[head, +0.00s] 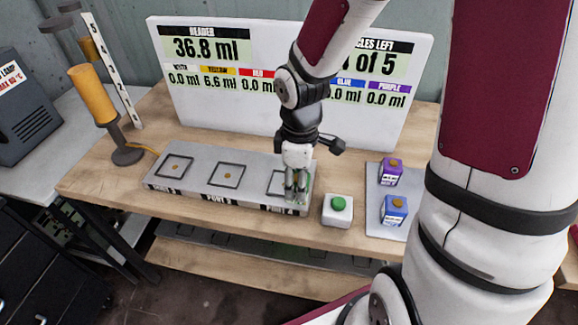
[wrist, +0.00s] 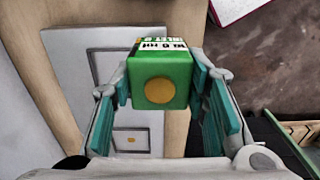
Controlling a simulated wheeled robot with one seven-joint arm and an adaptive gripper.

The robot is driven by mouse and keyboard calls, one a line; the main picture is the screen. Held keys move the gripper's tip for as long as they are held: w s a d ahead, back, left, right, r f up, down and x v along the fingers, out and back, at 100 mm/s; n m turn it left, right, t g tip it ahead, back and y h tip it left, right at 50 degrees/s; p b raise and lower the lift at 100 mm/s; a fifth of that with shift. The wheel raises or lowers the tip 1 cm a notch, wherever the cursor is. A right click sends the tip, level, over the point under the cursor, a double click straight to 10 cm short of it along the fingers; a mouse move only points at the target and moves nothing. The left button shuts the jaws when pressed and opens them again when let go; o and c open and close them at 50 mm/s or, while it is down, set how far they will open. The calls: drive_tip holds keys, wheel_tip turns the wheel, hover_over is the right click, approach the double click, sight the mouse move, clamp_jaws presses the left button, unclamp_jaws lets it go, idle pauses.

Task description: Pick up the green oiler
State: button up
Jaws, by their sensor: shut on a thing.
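The green oiler (wrist: 160,82) is a small green block with a round orange-yellow cap on top and a white printed label. In the wrist view it sits between the teal finger pads of my gripper (wrist: 163,88), which is shut on it. In the head view my gripper (head: 297,188) is over the right-hand square of the long grey port block. Only a sliver of green shows there, the rest of the oiler being hidden by the fingers. I cannot tell whether the oiler touches the block.
The grey port block (head: 200,182) has outlined squares, and the left two are empty. A white box with a green button (head: 338,204) stands to its right. A purple oiler (head: 391,171) and a blue oiler (head: 394,210) stand on a grey tray. A display board (head: 222,100) stands behind.

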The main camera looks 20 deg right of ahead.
drive_tip(key=s+r+p, duration=0.1)
drive_tip(key=s+p, duration=0.4)
drive_tip(key=s, duration=0.3)
drive_tip(key=shift+s, duration=0.25)
